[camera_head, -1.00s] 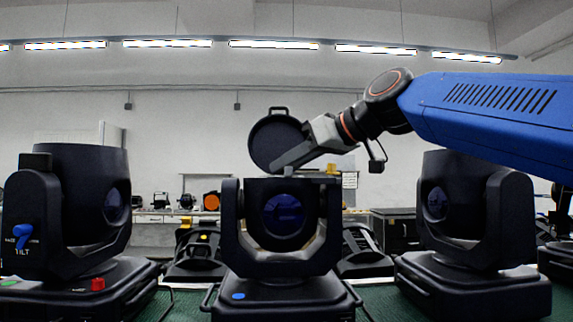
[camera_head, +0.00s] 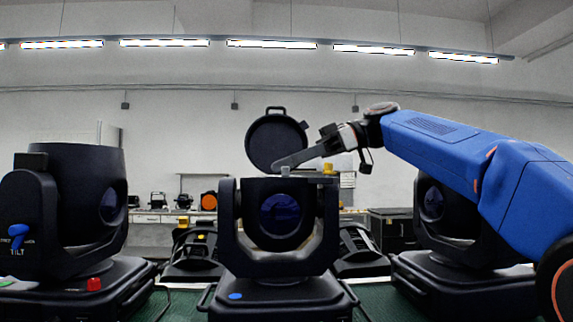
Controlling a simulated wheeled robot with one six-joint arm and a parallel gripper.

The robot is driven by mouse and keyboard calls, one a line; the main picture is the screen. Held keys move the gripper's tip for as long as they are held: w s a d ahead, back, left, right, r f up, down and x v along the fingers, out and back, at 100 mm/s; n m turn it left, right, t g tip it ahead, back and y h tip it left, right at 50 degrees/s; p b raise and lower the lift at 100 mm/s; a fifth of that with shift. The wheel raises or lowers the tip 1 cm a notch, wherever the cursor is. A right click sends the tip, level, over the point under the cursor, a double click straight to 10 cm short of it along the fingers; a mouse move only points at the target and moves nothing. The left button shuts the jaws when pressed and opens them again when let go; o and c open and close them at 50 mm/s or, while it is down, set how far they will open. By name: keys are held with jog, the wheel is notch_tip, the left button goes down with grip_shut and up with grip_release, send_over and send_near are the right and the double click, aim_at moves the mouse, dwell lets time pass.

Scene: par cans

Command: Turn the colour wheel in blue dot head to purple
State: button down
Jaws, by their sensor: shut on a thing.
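The blue dot head (camera_head: 252,262) stands upright in the middle, with a blue dot (camera_head: 235,296) on the front of its base. Its round black lid (camera_head: 277,142) stands open behind it. Its lens (camera_head: 280,215) looks dark blue to violet. My gripper (camera_head: 282,165) reaches in from the right, low over the open top, its grey fingers slanting down to the left. It is shut on a part at the top, apparently the colour wheel. The wheel itself is mostly hidden; a small grey piece (camera_head: 286,171) and a yellow piece (camera_head: 329,168) show there.
Another head (camera_head: 440,265) stands at the right, partly behind my arm.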

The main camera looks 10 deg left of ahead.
jog(key=shift+f+n+g+h, duration=0.1)
jog(key=shift+n+g+h, duration=0.2)
jog(key=shift+n+g, duration=0.3)
jog(key=c, duration=1.6)
grip_release()
jog(key=v, duration=0.7)
jog(key=shift+w+d, duration=0.15)
